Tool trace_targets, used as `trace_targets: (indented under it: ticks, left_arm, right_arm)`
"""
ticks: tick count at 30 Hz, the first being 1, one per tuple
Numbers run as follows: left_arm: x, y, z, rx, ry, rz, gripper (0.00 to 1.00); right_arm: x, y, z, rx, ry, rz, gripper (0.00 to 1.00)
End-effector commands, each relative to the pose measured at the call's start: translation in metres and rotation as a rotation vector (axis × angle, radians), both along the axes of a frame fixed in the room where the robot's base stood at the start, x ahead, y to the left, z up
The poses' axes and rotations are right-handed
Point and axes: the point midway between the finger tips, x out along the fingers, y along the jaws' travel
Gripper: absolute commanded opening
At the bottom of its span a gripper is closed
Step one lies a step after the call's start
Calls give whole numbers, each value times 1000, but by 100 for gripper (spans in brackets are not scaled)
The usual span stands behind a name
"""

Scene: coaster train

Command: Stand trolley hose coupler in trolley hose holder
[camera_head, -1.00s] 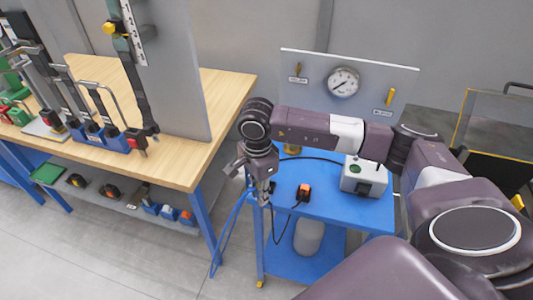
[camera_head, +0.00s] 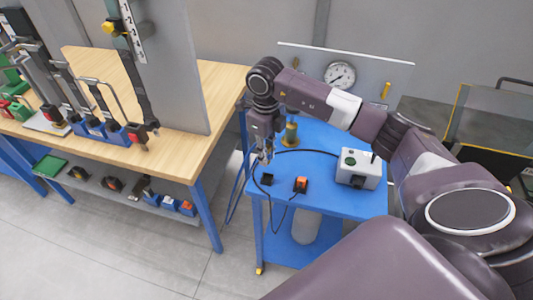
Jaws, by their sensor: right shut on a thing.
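My right gripper (camera_head: 267,151) points down over the left part of the blue trolley's top. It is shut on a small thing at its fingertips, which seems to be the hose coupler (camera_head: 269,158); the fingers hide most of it. A thin black hose (camera_head: 251,172) loops close by the fingertips. A small black block (camera_head: 266,179), likely the hose holder, sits on the trolley near the front left edge, below the gripper in the picture. The gripper and the held thing look apart from it. My left gripper is not in view.
On the trolley (camera_head: 335,202) are an orange-and-black piece (camera_head: 301,184), a grey box (camera_head: 357,168) and a brass fitting (camera_head: 290,134). A gauge panel (camera_head: 310,72) stands behind. A wooden workbench (camera_head: 190,155) with tools is at the left.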

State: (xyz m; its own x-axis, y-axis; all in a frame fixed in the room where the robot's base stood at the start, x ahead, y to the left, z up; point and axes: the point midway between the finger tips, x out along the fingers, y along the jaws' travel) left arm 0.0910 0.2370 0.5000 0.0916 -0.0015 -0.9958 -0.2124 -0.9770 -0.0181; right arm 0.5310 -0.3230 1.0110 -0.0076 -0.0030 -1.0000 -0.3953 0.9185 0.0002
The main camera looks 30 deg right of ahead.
Motion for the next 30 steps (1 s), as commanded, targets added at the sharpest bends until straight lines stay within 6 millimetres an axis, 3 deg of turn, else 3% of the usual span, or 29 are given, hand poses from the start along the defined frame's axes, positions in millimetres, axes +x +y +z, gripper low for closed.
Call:
trace_targets:
  ticks: [8,21,30]
  left_arm:
    - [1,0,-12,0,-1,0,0]
    - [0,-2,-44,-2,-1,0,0]
    - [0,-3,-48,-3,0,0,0]
  right_arm:
    - [1,0,-10,1,-2,1,0]
    - [0,0,-51,0,-1,1,0]
    - [1,0,-57,1,-2,1,0]
